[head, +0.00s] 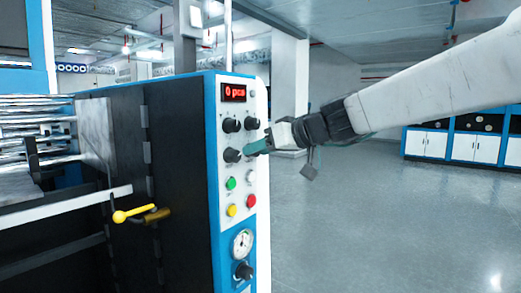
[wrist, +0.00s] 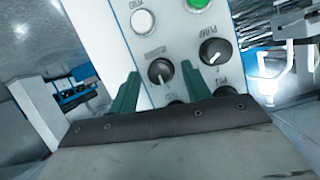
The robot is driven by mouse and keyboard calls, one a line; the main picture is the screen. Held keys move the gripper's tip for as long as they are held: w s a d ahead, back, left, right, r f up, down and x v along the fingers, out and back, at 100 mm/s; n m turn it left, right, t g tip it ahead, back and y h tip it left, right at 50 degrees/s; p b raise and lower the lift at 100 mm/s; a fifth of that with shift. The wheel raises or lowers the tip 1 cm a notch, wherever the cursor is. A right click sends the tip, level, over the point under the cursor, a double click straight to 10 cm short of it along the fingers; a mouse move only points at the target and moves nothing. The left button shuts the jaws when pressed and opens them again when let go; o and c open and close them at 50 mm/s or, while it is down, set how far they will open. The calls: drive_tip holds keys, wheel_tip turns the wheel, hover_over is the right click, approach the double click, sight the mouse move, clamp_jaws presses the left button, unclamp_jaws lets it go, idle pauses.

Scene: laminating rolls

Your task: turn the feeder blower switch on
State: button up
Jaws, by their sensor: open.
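The control panel (head: 241,215) on the blue machine carries several black rotary knobs. My gripper (head: 250,148) reaches in from the right to the lower right knob position and hides that knob in the head view. In the wrist view the panel appears upside down, and my gripper (wrist: 160,72) is open with one green finger on each side of a black knob (wrist: 160,70). Its pale mark runs nearly vertical in that picture. I cannot tell whether the fingers touch it. The labels are too small to read, so I cannot confirm which knob is the feeder blower switch.
Another black knob (wrist: 215,51) is close beside the right finger. Green (head: 231,183), white, yellow and red buttons lie below the knobs, with a gauge (head: 243,243) lower down. A red display (head: 234,92) reads "0 pcs". A yellow handle (head: 134,214) sticks out left. Open floor lies right.

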drive_tip(key=shift+w+a, duration=0.15)
drive_tip(key=shift+c, duration=0.3)
drive_tip(key=c, duration=0.9)
drive_tip(key=shift+f, duration=0.1)
